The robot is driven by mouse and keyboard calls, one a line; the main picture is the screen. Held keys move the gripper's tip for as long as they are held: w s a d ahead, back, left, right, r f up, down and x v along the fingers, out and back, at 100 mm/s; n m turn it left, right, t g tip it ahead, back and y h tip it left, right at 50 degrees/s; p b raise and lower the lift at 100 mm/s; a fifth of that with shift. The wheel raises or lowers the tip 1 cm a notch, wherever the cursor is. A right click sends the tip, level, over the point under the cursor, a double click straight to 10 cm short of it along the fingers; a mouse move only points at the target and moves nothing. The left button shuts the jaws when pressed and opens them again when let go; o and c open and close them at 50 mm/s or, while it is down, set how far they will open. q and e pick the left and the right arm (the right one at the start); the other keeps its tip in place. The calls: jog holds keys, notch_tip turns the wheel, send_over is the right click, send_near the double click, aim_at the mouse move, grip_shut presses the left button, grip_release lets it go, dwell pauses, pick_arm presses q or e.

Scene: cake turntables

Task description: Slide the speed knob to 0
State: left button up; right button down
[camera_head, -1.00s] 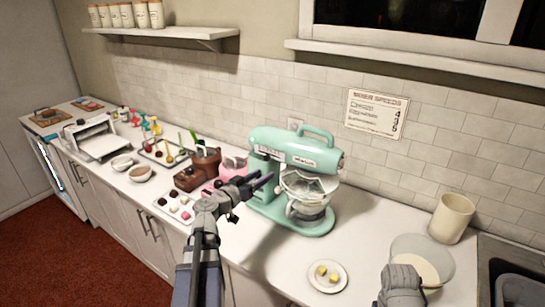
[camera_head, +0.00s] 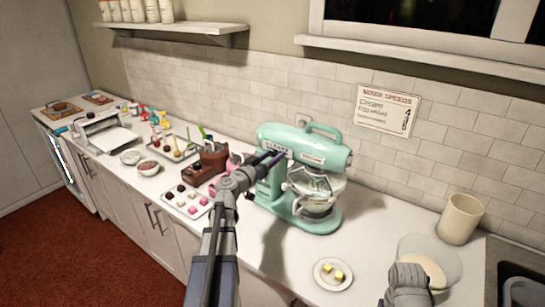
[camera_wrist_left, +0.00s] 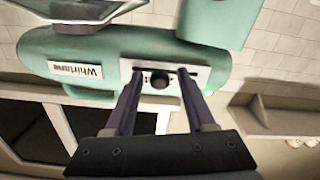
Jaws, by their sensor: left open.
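The mint-green stand mixer (camera_head: 322,150) stands on the counter. In the left wrist view, its side (camera_wrist_left: 95,45) appears upside down, with a "Whirlane" label. The dark round speed knob (camera_wrist_left: 160,81) sits on a pale slotted plate there. My left gripper (camera_wrist_left: 160,73) is open, its fingers on either side of the knob with gaps to it. In the head view, my left gripper (camera_head: 278,160) reaches the mixer's near side and hides the knob. The grey end of my right arm (camera_head: 408,283) is at the lower right; its jaws cannot be made out.
A mixer speeds sign (camera_head: 387,110) hangs on the tiled wall. A sweets tray (camera_head: 172,203) and a brown grinder (camera_head: 212,161) stand left.

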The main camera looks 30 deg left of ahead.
pick_arm(q)
jog(key=shift+w, duration=0.1)
grip_shut()
dwell(0.4)
dwell(1.0)
